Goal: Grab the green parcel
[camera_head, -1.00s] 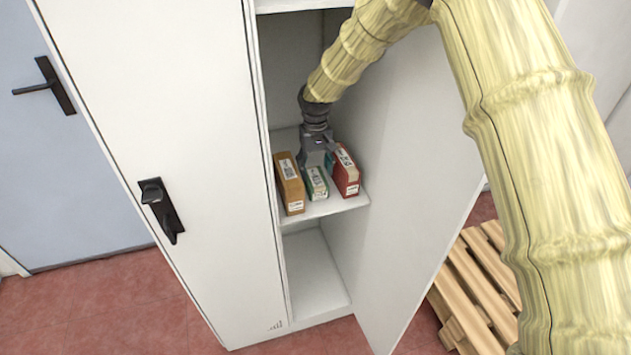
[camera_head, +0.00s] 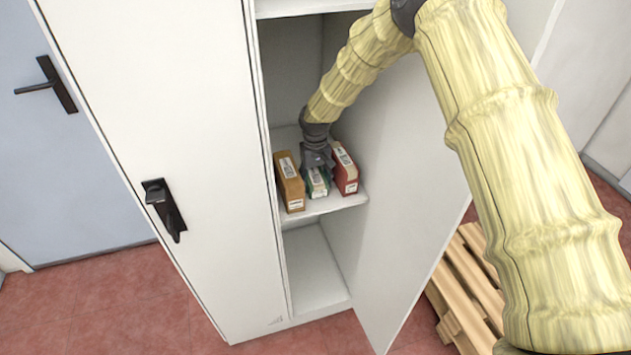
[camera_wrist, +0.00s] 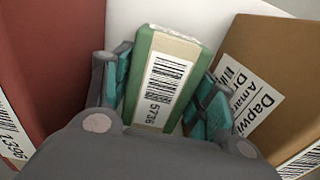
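The green parcel (camera_head: 317,183) stands on the cabinet shelf between a brown parcel and a red one. It is a narrow box with a pale strip on top and a barcode label. In the wrist view the green parcel (camera_wrist: 160,82) lies between the two teal-padded fingers of my gripper (camera_wrist: 163,95), one on each side. The fingers look spread, with small gaps seeming to show beside the parcel; contact is not clear. In the head view my gripper (camera_head: 318,165) is over the rear part of the parcel and hides it.
The brown parcel (camera_head: 290,185) stands close on the left and the red parcel (camera_head: 346,172) close on the right. The shelf (camera_head: 325,206) has a little bare room at its front edge. The open cabinet door (camera_head: 410,190) stands to the right, and a wooden pallet (camera_head: 462,295) lies on the floor.

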